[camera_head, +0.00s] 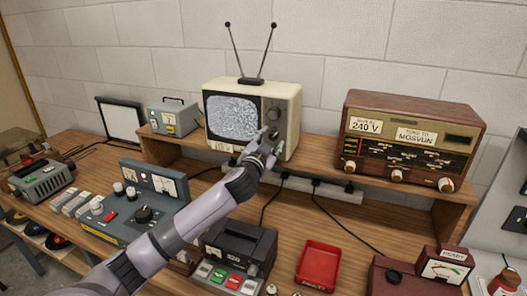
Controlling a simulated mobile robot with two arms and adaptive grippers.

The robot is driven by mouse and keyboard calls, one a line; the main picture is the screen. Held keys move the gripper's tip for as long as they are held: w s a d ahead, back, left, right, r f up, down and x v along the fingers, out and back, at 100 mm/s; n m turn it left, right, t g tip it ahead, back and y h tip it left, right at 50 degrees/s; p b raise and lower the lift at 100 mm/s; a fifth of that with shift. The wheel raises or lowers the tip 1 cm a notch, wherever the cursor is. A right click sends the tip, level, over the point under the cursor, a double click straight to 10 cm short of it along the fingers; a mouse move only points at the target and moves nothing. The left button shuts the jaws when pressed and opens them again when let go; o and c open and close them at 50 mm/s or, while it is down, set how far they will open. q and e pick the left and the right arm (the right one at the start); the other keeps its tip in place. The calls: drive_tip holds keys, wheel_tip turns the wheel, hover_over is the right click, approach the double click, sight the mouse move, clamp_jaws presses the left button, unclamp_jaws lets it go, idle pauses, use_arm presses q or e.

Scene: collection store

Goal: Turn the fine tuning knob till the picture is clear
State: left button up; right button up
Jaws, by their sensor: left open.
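A cream television (289,113) with two antennas stands on the wooden shelf. Its screen (231,116) shows grey static with no clear picture. A round dark knob (273,114) shows at the upper right of the screen. My left gripper (272,139) is open at the lower part of the control panel, just below that knob. Its fingers hide the lower controls, so I cannot tell whether it touches a knob or which one is the fine tuning knob. My right gripper is not in view.
A brown radio (412,140) stands on the shelf at the right, and a small grey box (173,117) at the left. A blue-grey control unit (118,226), a black recorder (240,245) and a red tray (318,268) are on the bench below. Cables hang under the shelf.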

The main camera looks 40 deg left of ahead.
use_arm(q)
drive_tip(key=v, duration=1.1)
idle(0.3)
